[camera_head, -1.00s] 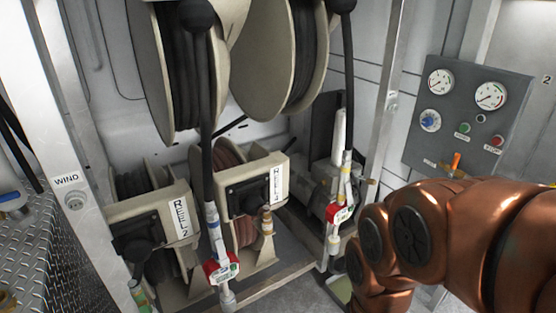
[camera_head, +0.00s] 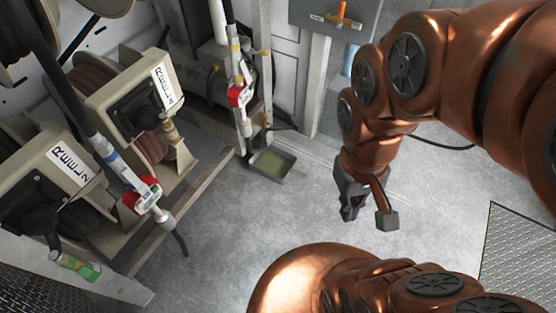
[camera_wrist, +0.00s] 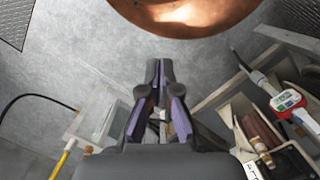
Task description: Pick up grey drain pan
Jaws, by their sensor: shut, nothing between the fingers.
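The grey drain pan (camera_head: 270,177) is a small shallow rectangular tray with a greenish inside. In the head view it lies on the floor by the frame's corner, below a hanging hose end. My gripper (camera_head: 350,214) points down to the right of the pan, apart from it. In the wrist view my gripper's fingers (camera_wrist: 160,66) are together with nothing held. A pale tray-like shape (camera_wrist: 106,120) left of the fingers there is probably the pan, partly hidden.
Reel 4 (camera_head: 135,105) and Reel 2 (camera_head: 50,190) stand on the metal frame at left. Hoses with red-and-white fittings (camera_head: 240,95) hang close to the pan. A control panel (camera_head: 335,18) is at the back. The grey floor (camera_head: 225,240) in front of the pan is clear.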

